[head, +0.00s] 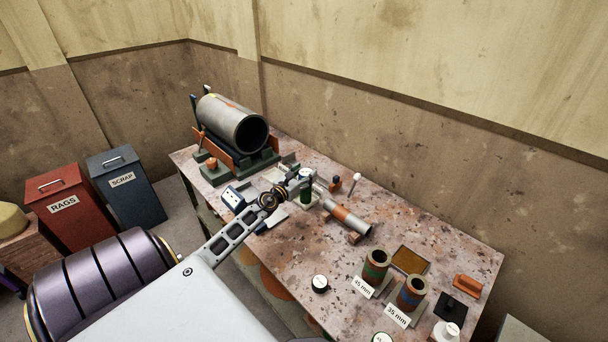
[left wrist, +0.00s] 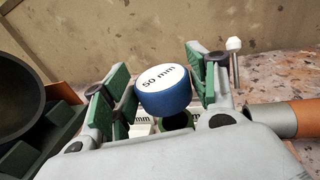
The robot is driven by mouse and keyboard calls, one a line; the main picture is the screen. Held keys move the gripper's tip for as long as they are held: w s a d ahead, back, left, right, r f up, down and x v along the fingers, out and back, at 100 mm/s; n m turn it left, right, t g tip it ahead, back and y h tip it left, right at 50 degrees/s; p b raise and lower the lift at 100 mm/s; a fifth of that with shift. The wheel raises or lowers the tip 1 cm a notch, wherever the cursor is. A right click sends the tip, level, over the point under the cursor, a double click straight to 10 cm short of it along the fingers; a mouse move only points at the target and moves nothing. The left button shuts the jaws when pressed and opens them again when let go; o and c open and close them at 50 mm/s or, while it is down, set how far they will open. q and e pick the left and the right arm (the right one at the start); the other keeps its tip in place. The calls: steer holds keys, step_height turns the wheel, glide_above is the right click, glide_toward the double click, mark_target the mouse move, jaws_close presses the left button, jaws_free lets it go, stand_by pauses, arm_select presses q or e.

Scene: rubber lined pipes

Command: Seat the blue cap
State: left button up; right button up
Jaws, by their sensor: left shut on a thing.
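The blue cap (left wrist: 165,100) has a white top marked 50 mm and sits between the two green-padded fingers of my left gripper (left wrist: 160,86), which is shut on it. In the left wrist view, a green-lined pipe mouth (left wrist: 178,121) shows just below the cap, partly hidden by the gripper body. The cap looks slightly tilted in that view and apart from the mouth; the exact gap is unclear. In the head view, my left gripper (head: 302,182) is over the table's middle, above a green upright piece (head: 305,198). My right gripper is not in view.
A large grey pipe (head: 233,122) rests in a cradle at the back left. An orange-banded pipe (head: 349,219) lies right of the gripper. Upright pipes marked 45 mm (head: 376,265) and 35 mm (head: 411,293) stand at the front right, with a loose white-topped cap (head: 320,283) nearby.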

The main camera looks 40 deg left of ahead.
arm_select(q)
steer(key=shift+f+b, duration=3)
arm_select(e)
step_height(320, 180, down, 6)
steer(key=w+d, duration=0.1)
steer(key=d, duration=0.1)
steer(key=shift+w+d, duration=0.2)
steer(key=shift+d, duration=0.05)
arm_select(q)
steer(key=shift+f, duration=0.1)
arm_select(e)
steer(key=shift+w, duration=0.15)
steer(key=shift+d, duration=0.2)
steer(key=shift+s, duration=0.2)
arm_select(q)
steer(key=shift+f+b, duration=0.2)
steer(key=shift+b, duration=0.1)
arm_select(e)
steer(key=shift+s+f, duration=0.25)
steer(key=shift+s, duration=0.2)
arm_select(q)
steer(key=shift+f, duration=0.1)
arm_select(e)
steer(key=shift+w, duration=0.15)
